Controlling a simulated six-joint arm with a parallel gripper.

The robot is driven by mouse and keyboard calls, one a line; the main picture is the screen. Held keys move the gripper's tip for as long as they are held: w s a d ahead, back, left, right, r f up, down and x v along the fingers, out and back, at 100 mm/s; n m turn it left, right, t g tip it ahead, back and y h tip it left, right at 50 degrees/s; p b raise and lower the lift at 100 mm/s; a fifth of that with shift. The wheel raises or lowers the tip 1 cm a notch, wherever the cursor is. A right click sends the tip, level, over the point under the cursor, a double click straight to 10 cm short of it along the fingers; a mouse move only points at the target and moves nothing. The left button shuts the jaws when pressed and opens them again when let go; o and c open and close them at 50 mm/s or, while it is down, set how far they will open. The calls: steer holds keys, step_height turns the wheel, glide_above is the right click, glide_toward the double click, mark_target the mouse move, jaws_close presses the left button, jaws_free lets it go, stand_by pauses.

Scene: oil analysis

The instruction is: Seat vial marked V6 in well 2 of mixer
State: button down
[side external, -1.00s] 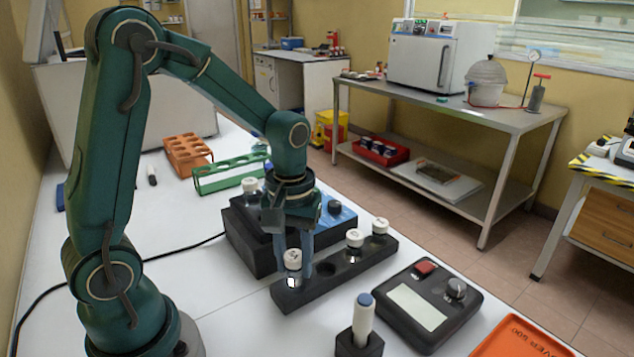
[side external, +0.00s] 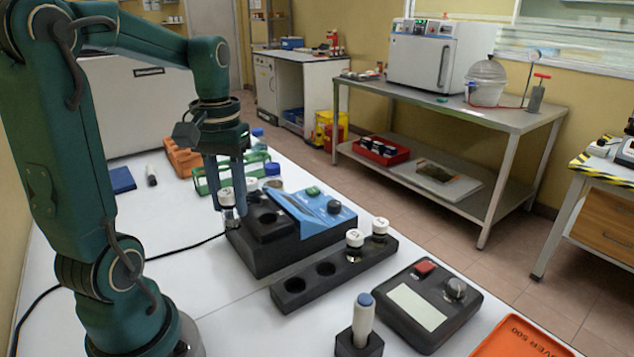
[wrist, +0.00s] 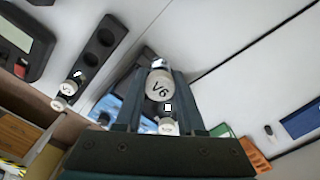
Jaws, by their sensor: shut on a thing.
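My gripper (side external: 229,208) is shut on the vial marked V6 (side external: 226,196), which has a white cap and hangs upright. The V6 mark reads clearly on its cap in the wrist view (wrist: 159,86). The mixer (side external: 262,262) is a black block with a sloped blue panel. The held vial is at the mixer's left edge in the side view; whether it is over or beside the block cannot be told. Well numbers are not readable.
A black rack (side external: 300,292) in front of the mixer has empty wells at left and two white-capped vials (side external: 355,238) at right. A control box (side external: 425,305), a pen in a holder (side external: 362,325) and an orange tray (side external: 520,340) lie nearer. Green and orange racks (side external: 183,158) stand behind.

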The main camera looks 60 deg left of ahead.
steer(key=shift+a+r, duration=0.2)
steer(key=shift+r, duration=0.2)
steer(key=w+a+r, duration=0.2)
steer(key=w+r, duration=0.2)
steer(key=w, duration=0.2)
steer(key=shift+w+d+f, duration=0.1)
steer(key=shift+w+f, duration=0.1)
steer(key=shift+f, duration=0.85)
steer(key=shift+w+d+f, duration=0.1)
steer(key=shift+w+f, duration=0.15)
steer(key=shift+f, duration=0.85)
steer(key=shift+w+d+f, duration=0.1)
steer(key=shift+w+f, duration=0.1)
steer(key=shift+f, duration=0.85)
steer(key=shift+f, duration=1.2)
steer(key=shift+c, duration=0.6)
jaws_free()
